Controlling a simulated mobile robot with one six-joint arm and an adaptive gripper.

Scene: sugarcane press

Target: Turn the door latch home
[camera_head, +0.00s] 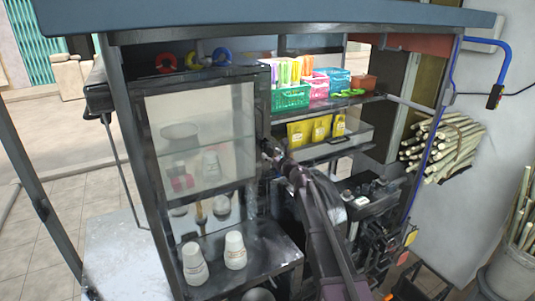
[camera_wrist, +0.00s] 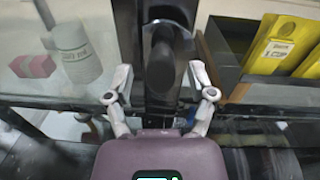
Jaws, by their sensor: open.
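The glass-fronted cabinet door (camera_head: 200,140) with a dark frame stands at the left in the head view and looks shut. A dark rounded knob, which looks like the door latch (camera_wrist: 162,68), is upright in the middle of the wrist view, on a dark vertical post. My gripper (camera_wrist: 162,80) is open, with one finger on each side of the latch. I cannot tell whether the fingers touch it. In the head view my gripper (camera_head: 270,150) is at the right edge of the door, and my arm hides the latch there.
White cups (camera_head: 235,250) stand on the lower ledge below the door. To the right, a tray of yellow packets (camera_head: 300,132) and coloured baskets (camera_head: 291,97) fill the shelves. The packets also show close by at the right of the wrist view (camera_wrist: 282,45). Sugarcane bundles (camera_head: 450,148) lie farther right.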

